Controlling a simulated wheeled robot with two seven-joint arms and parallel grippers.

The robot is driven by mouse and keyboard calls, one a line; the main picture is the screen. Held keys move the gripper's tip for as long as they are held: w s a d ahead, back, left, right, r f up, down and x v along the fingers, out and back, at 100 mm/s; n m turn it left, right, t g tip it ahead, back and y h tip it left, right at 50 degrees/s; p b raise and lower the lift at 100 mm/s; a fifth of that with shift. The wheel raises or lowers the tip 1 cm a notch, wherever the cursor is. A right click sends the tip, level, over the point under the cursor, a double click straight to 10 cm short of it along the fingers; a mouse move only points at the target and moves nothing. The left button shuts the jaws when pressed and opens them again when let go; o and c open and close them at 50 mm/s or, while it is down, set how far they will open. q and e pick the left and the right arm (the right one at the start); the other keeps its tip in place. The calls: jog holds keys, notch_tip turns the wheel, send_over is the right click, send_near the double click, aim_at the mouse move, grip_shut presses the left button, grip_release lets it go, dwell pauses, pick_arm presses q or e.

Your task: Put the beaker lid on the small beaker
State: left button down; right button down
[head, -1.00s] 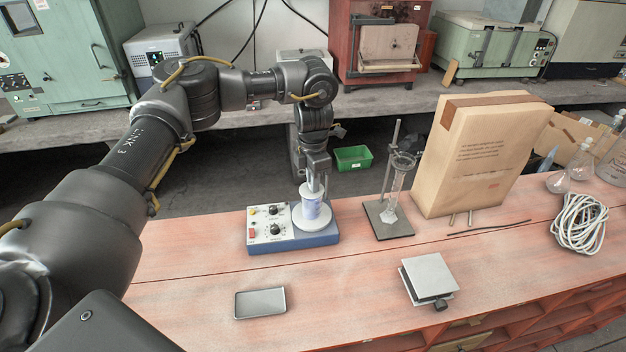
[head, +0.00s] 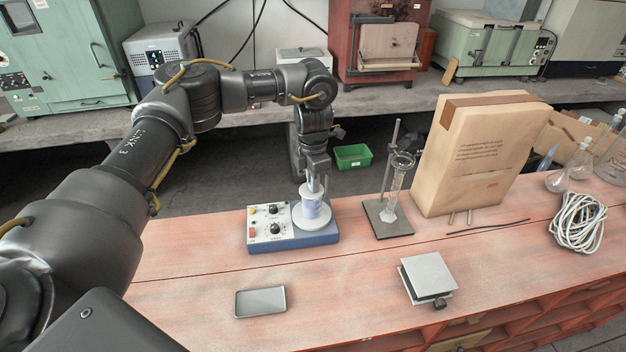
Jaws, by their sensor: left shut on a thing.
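The small beaker (head: 311,211), pale with blue marking, stands upright on the round white plate of a blue hotplate stirrer (head: 265,246). My left gripper (head: 313,184) points down from above, right over the beaker. It is shut on the beaker lid (head: 311,193), a small pale piece at the beaker's top. The fingers hide part of the lid, and at this size I cannot tell whether it is seated on the rim or just above it. My right gripper is out of view.
A glass cylinder (head: 392,196) on a stand is right of the stirrer, before a large paper bag (head: 478,160). A shallow grey tray (head: 260,302) and a lab jack (head: 428,275) lie nearer. Coiled white cable (head: 578,223) is at right. The bench between tray and jack is clear.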

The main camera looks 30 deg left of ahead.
pick_arm(q)
jog(key=shift+f, duration=0.2)
dwell(0.3)
jog(key=c, duration=0.9)
grip_release()
jog(key=shift+c, duration=0.2)
notch_tip(320, 180, up, 2)
jog(key=shift+r+p, duration=0.15)
jog(key=shift+p, duration=1.05)
notch_tip(320, 180, up, 5)
jog(key=p, duration=0.4)
jog(key=shift+p, duration=0.3)
jog(key=shift+f, duration=0.2)
